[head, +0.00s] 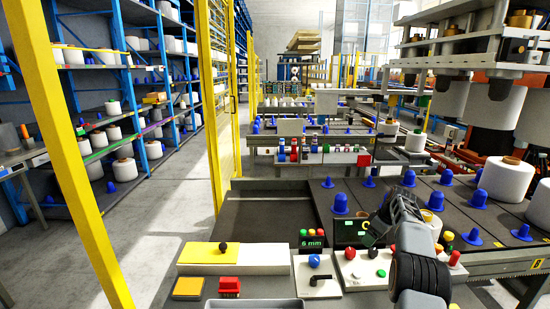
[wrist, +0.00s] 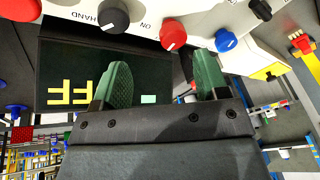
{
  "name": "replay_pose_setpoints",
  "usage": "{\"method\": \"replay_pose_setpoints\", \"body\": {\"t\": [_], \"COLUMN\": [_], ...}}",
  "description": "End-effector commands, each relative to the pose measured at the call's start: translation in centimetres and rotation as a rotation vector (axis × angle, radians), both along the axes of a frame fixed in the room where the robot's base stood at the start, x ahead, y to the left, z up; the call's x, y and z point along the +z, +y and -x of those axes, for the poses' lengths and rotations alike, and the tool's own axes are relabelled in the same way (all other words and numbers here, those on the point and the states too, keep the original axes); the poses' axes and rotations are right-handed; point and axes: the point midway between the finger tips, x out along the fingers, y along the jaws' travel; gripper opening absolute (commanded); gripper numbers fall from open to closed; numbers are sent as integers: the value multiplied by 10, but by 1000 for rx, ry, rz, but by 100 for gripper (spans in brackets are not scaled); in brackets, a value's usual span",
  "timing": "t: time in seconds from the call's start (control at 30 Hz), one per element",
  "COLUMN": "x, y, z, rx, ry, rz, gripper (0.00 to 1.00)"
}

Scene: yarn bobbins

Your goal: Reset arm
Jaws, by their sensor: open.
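My arm (head: 418,265) rises over the control panels at the lower right of the head view. My gripper (head: 378,232) is at its far end, close to a small dark display (head: 346,234) with lit characters. In the wrist view my gripper (wrist: 165,80) has two green pads standing well apart, with nothing between them. Behind the pads are a dark screen with yellow letters (wrist: 72,97), a black knob (wrist: 115,20), a red knob (wrist: 173,34) and a blue knob (wrist: 226,41). I cannot tell whether the pads touch the panel.
A white panel (head: 318,276) with a blue button and black lever stands left of my arm. Blue cones (head: 478,198) and white bobbins (head: 506,178) stand on the conveyor at right. A yellow post (head: 70,150) and bobbin shelves (head: 110,125) are at left. The aisle floor (head: 165,220) is clear.

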Motion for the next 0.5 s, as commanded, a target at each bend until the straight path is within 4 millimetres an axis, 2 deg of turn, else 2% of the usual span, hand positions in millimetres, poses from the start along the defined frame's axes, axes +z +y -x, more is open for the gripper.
{"method": "replay_pose_setpoints", "body": {"t": [0.1,0.27,0.37,0.5], "x": [-8,8,26,53], "y": [7,35,59,97], "z": [19,55,88,147], "rx": [-209,-455,-588,-733], "ry": [99,187,216,220], "rz": [13,57,92,134], "gripper": [67,67,67,67]}}
